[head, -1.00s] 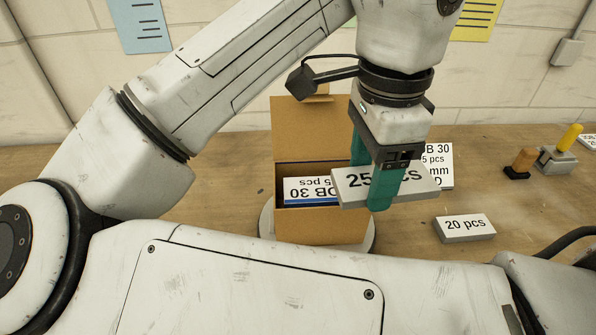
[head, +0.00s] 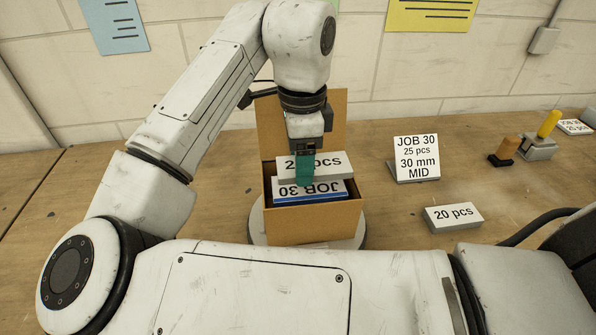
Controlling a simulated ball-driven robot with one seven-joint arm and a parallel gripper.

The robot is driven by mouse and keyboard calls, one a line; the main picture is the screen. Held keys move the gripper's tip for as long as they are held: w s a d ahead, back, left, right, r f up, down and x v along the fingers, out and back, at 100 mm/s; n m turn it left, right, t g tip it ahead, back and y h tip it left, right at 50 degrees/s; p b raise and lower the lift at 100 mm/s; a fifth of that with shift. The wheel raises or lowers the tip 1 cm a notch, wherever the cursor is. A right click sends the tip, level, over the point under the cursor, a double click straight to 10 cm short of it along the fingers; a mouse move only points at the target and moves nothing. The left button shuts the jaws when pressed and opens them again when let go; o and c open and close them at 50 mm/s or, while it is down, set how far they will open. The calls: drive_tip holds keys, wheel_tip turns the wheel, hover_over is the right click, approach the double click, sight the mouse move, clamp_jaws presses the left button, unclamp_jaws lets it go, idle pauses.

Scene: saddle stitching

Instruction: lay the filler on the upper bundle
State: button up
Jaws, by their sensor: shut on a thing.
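My gripper (head: 305,168) is shut on a grey block marked "25 pcs" (head: 335,163), its teal finger covering part of the label. The block is held level over the open cardboard box (head: 315,222). Inside the box, just below the block, lies a bundle marked "JOB 30" (head: 328,188) with a blue edge; its label reads upside down. The block overlaps the bundle's far part in the picture, and I cannot tell whether they touch. Anything under the bundle is hidden by the box walls.
The box stands on a round grey plate (head: 257,232). To the right are a "JOB 30, 25 pcs, 30 mm MID" sign (head: 416,158) and a grey "20 pcs" block (head: 453,217). Stamp-like tools with an orange (head: 505,148) and a yellow handle (head: 548,124) stand farther right.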

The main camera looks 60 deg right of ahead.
drive_tip(key=shift+w+d+f, duration=0.1)
drive_tip(key=shift+w+f, duration=0.05)
drive_tip(key=shift+f, duration=0.05)
drive_tip(key=f, duration=0.3)
drive_tip(key=shift+w+d, duration=0.15)
drive_tip(key=shift+w, duration=0.15)
drive_tip(key=shift+f, duration=0.45)
drive_tip(key=shift+f, duration=0.1)
drive_tip(key=shift+f, duration=0.1)
drive_tip(key=o, duration=1)
wheel_tip(320, 180, up, 12)
drive_tip(key=shift+r, duration=0.25)
